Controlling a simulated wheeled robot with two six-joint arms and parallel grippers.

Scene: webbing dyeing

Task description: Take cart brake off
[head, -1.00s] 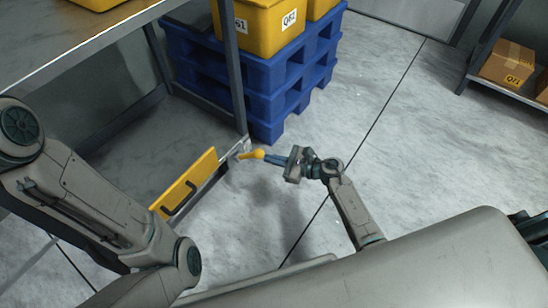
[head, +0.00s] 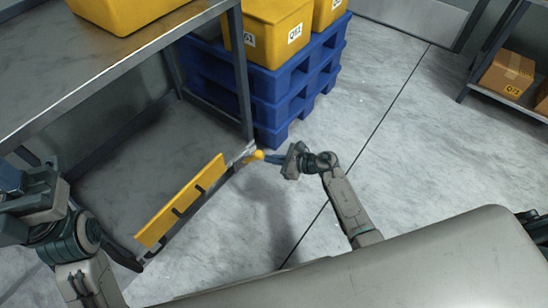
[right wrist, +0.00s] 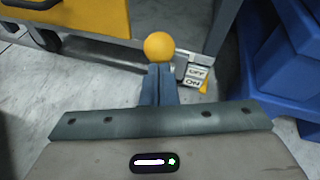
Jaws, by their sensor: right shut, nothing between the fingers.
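The brake lever's round yellow knob (head: 258,155) is at the foot of the cart's near corner post. It also shows in the right wrist view (right wrist: 159,46). An OFF label (right wrist: 197,72) sits above an ON label (right wrist: 194,83) just right of it. The lever's setting cannot be told. My right gripper (head: 268,158) is shut and empty, its blue fingertips (right wrist: 160,70) right at the knob; whether they touch it is unclear. My left gripper (head: 30,195) is at the left edge, partly cut off; its fingers are not clear.
The cart's grey top (head: 110,55) carries a yellow bin (head: 115,12). A long yellow panel (head: 180,202) lies low along its side. Blue pallets (head: 290,95) with yellow bins stand behind the corner. A shelf with cardboard boxes (head: 507,72) is at far right. Floor right of my right arm is clear.

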